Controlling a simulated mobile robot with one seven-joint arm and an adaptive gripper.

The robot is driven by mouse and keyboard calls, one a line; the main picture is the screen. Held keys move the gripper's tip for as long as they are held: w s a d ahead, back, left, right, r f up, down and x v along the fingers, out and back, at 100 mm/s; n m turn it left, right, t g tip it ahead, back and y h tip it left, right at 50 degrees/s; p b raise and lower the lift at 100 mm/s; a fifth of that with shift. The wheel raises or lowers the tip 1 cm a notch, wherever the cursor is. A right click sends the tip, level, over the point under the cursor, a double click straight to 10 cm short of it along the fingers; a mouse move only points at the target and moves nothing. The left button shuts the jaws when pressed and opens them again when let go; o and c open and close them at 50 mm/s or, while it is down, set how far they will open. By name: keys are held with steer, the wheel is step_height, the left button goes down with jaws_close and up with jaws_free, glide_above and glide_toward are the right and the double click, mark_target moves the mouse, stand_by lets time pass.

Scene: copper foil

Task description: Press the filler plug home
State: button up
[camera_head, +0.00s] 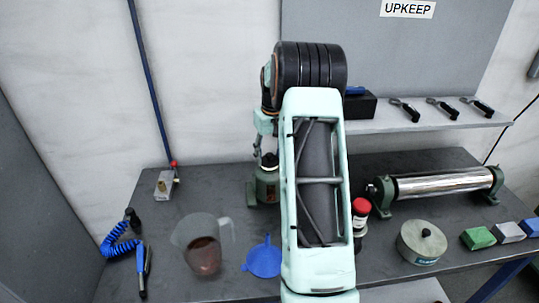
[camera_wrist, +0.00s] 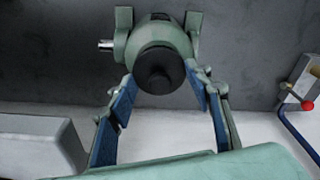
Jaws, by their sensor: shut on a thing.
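The filler plug looks like the round black cap (camera_wrist: 160,71) on top of a small green housing (camera_wrist: 143,43) in the wrist view. My gripper (camera_wrist: 160,76) has its two blue-padded fingers on either side of the cap, shut on it. The cap is over the housing; its lower part is hidden, so I cannot tell how deep it sits. In the head view the green housing (camera_head: 267,187) stands on the bench, partly behind my arm, with my gripper (camera_head: 267,155) above it.
A jug of dark liquid (camera_head: 205,255), a blue funnel (camera_head: 263,260) and a coiled blue hose (camera_head: 118,243) lie to the left. A red-capped bottle (camera_head: 360,218), a round tin (camera_head: 421,243) and a chrome roller (camera_head: 440,183) stand right. A shelf (camera_head: 430,121) holds clamps.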

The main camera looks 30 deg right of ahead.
stand_by(0.3)
steer(key=o, duration=1.7)
steer(key=shift+d+r, duration=0.25)
steer(key=shift+d, duration=0.1)
steer(key=shift+c, duration=0.7)
steer(key=shift+w, duration=0.1)
steer(key=shift+r+p, duration=0.75)
steer(key=shift+r, duration=0.25)
steer(key=shift+c, duration=1.1)
steer(key=shift+o, duration=0.5)
steer(key=shift+r+p, duration=1.3)
steer(key=shift+r, duration=0.8)
steer(key=shift+o, duration=1.1)
steer(key=shift+s+r, duration=0.2)
steer(key=shift+r, duration=0.05)
steer(key=shift+w+a+f, duration=0.1)
steer(key=shift+a+f, duration=0.05)
steer(key=shift+a, duration=0.15)
jaws_close()
